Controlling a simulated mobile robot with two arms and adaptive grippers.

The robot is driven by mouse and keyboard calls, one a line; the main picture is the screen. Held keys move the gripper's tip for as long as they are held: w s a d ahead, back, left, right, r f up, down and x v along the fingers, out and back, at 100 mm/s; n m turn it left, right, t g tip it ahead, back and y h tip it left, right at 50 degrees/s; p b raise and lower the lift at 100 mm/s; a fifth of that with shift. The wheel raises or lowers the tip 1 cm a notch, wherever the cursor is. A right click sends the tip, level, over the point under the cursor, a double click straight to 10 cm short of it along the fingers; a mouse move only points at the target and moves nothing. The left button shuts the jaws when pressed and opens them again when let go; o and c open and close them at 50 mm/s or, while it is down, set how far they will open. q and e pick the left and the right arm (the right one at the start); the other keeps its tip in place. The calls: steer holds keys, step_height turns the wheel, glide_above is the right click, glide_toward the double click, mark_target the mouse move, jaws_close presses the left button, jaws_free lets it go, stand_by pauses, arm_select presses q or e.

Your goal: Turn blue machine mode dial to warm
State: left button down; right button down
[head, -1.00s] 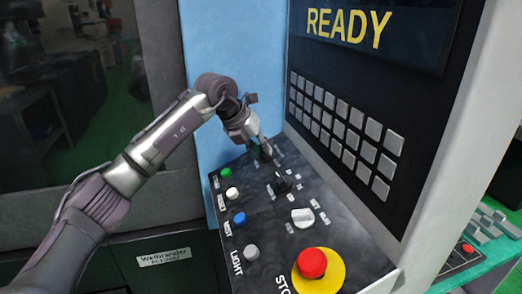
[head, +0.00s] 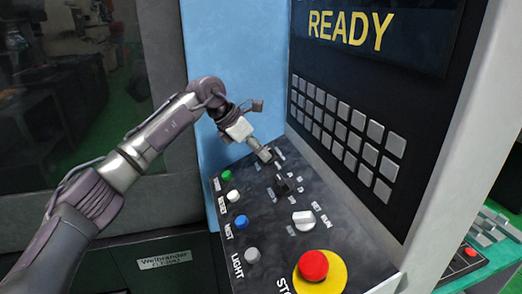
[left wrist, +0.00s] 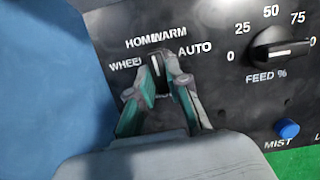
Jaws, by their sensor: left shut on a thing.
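The mode dial (left wrist: 156,68) is a dark knob with a white pointer line, ringed by the labels WHEEL, HOME, WARM and AUTO. My left gripper (left wrist: 157,82) is shut on it, one finger on each side. The pointer stands nearly upright, towards the place where HOME and WARM meet; I cannot tell exactly which it marks. A label below the dial is mostly hidden by the fingers. In the head view my left gripper (head: 265,155) reaches down to the far end of the sloped black panel (head: 262,214) and hides the dial. My right gripper is not in view.
Near the gripper are the black feed dial (head: 283,185) and green (head: 227,175), white and blue (head: 241,222) buttons. A white knob (head: 303,220) and a red stop button (head: 313,265) are closer. A keypad wall (head: 345,135) rises at right, under a READY screen.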

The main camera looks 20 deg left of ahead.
arm_select(q)
steer(key=m, duration=0.2)
steer(key=m+p, duration=0.1)
steer(key=m, duration=0.2)
steer(key=shift+w+r+g+h, duration=0.15)
steer(key=shift+g+h, duration=0.15)
steer(key=shift+g, duration=0.1)
steer(key=shift+m, duration=0.3)
steer(key=c, duration=1.1)
jaws_free()
steer(key=shift+a, duration=0.15)
steer(key=v, duration=1.1)
steer(key=shift+a+r, duration=0.2)
steer(key=shift+r, duration=0.15)
